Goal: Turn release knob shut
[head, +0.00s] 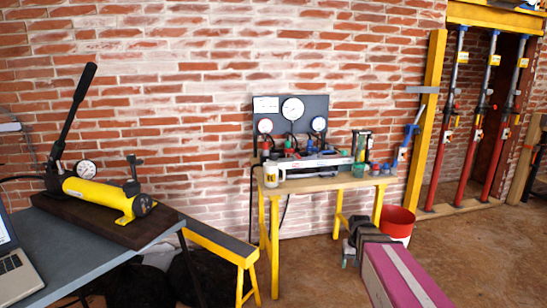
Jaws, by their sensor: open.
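A yellow hydraulic hand pump (95,192) lies on a dark wooden board (150,232) on the grey table at the left. Its black lever (73,108) is raised and tilts to the right. A round white gauge (86,169) sits near the lever's base. A small dark upright fitting with a crosspiece (132,172) stands near the pump's right end, above a black end cap (143,204). I cannot tell for sure which part is the release knob, or how far it is turned.
A laptop (15,265) sits at the table's left edge. A yellow trestle (225,245) stands right of it. A workbench (330,184) with gauges and tools stands against the brick wall.

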